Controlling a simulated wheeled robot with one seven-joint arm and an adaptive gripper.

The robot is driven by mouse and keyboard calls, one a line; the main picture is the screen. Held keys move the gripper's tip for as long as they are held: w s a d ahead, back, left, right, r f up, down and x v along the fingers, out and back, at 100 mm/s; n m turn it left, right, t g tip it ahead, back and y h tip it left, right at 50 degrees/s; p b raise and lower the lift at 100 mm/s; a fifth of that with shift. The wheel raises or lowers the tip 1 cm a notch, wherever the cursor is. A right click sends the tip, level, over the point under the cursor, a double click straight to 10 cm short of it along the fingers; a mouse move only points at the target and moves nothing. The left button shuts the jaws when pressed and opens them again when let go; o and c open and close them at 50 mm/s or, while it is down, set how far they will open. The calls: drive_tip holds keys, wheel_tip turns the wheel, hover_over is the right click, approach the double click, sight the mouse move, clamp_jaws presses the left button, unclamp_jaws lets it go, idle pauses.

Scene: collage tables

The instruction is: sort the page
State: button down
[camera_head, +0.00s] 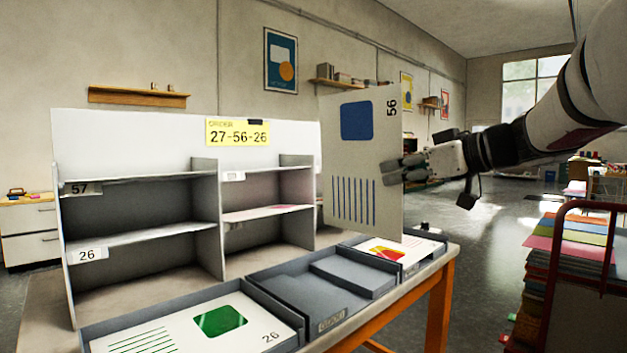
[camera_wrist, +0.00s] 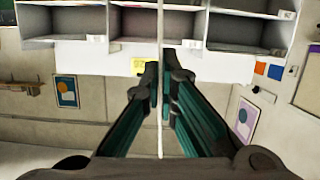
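A white page (camera_head: 358,190) with a blue square, blue vertical stripes and the number 56 stands upright in the air, in front of the shelf's right end. My gripper (camera_head: 402,170) is shut on its right edge. In the wrist view the page (camera_wrist: 160,120) shows edge-on as a thin line between my fingers (camera_wrist: 164,82). A yellow order card (camera_head: 238,132) reads 27-56-26. In the front trays, the left tray (camera_head: 292,322) holds a green-marked page (camera_head: 180,335) numbered 26. The middle tray (camera_head: 285,289) looks empty. The right tray (camera_head: 438,240) holds a red-and-yellow page (camera_head: 392,252).
A grey shelf unit (camera_head: 207,240) with several compartments stands behind the trays; labels reading 57 (camera_head: 80,188) and 26 (camera_head: 87,255) show on its left. Its right end is hidden behind the page. A red-framed cart (camera_head: 560,260) and a coloured stack (camera_head: 575,240) stand at right.

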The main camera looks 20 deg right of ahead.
drive_tip(key=shift+f+n+h+b, duration=0.2)
drive_tip(key=shift+n+b, duration=0.4)
drive_tip(key=shift+b, duration=1)
drive_tip(key=shift+f+n+h+b, duration=0.1)
drive_tip(key=shift+n+h+b, duration=0.35)
drive_tip(key=shift+b, duration=1.15)
drive_tip(key=shift+r+n+t, duration=0.3)
drive_tip(key=shift+n, duration=0.55)
drive_tip(key=n+h, duration=0.1)
drive_tip(key=n, duration=0.1)
drive_tip(key=shift+n+t, duration=0.3)
drive_tip(key=shift+t, duration=0.1)
drive_tip(key=shift+p, duration=0.3)
drive_tip(key=m+y+p, duration=0.1)
drive_tip(key=m+p, duration=0.1)
drive_tip(key=m, duration=0.1)
drive_tip(key=shift+r+g, duration=0.15)
drive_tip(key=shift+g, duration=0.25)
drive_tip(key=m+y+p, duration=0.1)
drive_tip(key=m+p, duration=0.1)
drive_tip(key=m, duration=0.1)
drive_tip(key=shift+g, duration=0.3)
drive_tip(key=shift+f+m+y+p, duration=0.2)
drive_tip(key=shift+m+y+p, duration=0.1)
drive_tip(key=shift+m+y, duration=0.2)
